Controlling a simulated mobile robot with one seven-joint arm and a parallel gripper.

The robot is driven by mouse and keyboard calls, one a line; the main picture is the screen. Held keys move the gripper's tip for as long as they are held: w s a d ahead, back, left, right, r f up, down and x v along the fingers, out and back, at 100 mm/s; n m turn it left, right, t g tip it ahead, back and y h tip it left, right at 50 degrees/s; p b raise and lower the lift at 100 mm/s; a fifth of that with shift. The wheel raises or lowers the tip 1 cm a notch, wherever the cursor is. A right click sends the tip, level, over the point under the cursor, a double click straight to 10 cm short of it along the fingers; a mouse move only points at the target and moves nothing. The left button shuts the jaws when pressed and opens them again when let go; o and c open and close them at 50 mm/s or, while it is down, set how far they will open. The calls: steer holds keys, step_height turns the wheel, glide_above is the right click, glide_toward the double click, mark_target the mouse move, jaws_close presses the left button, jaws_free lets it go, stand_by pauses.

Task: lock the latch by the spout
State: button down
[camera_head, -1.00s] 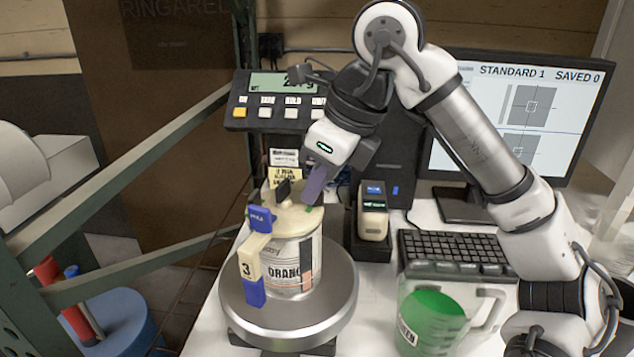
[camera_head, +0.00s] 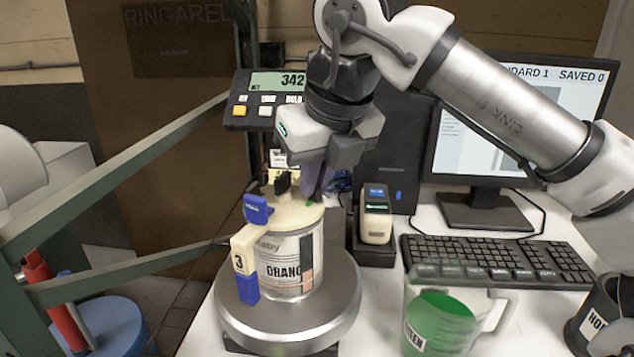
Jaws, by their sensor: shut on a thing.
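A paint can (camera_head: 290,266) with an "ORANGE" label stands upright on the round scale plate (camera_head: 240,325). Its cream lid (camera_head: 293,215) carries an upright black part (camera_head: 283,183). I cannot tell which of these is the spout. My gripper (camera_head: 312,193) points down at the lid's right rear, with its purple fingers shut on a small latch part there. Small green marks show beside the fingertips. The fingers hide most of the latch, so its position is unclear.
The scale display (camera_head: 278,82) stands behind the can. A small device (camera_head: 376,217) and a keyboard (camera_head: 485,255) are to the right. A clear jug of green liquid (camera_head: 440,318) stands at the front right. A green metal frame (camera_head: 120,180) borders the left.

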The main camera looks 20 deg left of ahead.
steer(key=shift+a+m+t+h+b, duration=0.1)
steer(key=shift+m+t+h+b, duration=0.4)
steer(key=shift+m, duration=1.6)
steer(key=shift+s+a+m+t+h+p, duration=0.15)
steer(key=shift+m+h+p, duration=0.35)
steer(key=shift+m, duration=0.6)
steer(key=shift+w+d+m+t+h+p, duration=0.15)
steer(key=shift+m+h+p, duration=0.35)
steer(key=shift+m, duration=0.6)
stand_by(2.0)
steer(key=shift+s+a, duration=0.1)
stand_by(0.6)
steer(key=c, duration=1.5)
jaws_free()
steer(key=shift+c, duration=0.2)
